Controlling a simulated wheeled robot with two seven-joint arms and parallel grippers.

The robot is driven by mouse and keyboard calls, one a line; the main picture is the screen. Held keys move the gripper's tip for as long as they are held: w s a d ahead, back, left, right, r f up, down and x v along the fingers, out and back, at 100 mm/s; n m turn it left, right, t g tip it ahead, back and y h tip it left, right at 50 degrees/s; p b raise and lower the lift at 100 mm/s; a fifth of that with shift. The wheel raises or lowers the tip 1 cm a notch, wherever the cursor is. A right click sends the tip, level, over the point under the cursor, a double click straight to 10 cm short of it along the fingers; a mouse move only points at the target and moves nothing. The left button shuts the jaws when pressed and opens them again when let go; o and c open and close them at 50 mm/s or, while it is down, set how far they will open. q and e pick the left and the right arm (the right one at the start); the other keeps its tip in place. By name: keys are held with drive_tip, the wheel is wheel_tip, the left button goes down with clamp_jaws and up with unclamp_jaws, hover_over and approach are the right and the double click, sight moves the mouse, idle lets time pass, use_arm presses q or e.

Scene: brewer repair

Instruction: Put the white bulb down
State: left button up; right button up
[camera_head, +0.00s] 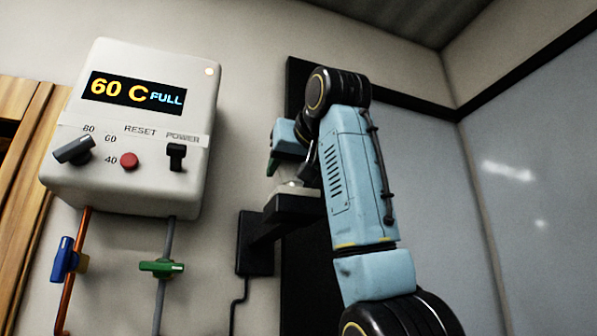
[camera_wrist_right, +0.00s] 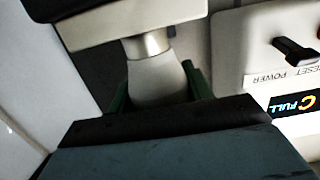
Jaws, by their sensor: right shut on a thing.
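The white bulb (camera_wrist_right: 158,82) shows in the wrist view between the green fingers of my right gripper (camera_wrist_right: 160,90), which is shut on it. Its narrower neck points to a pale block with a dark face, and the neck's end meets or nearly meets that block; I cannot tell if it is seated. In the head view my right gripper (camera_head: 278,163) is just above the grey-topped wall fixture (camera_head: 293,207), partly hidden by my arm. The bulb is mostly hidden there. My left gripper is not in view.
A white heater box (camera_head: 130,125) hangs on the wall to the left, its display reading 60 C FULL. Below it are pipes with a blue valve (camera_head: 66,260) and a green valve (camera_head: 161,267). A black bracket (camera_head: 256,243) holds the fixture to the wall.

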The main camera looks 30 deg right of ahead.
drive_tip(key=shift+f, duration=0.3)
drive_tip(key=shift+a, duration=0.1)
drive_tip(key=shift+f+b, duration=0.35)
drive_tip(key=o, duration=1.1)
drive_tip(key=shift+r, duration=0.1)
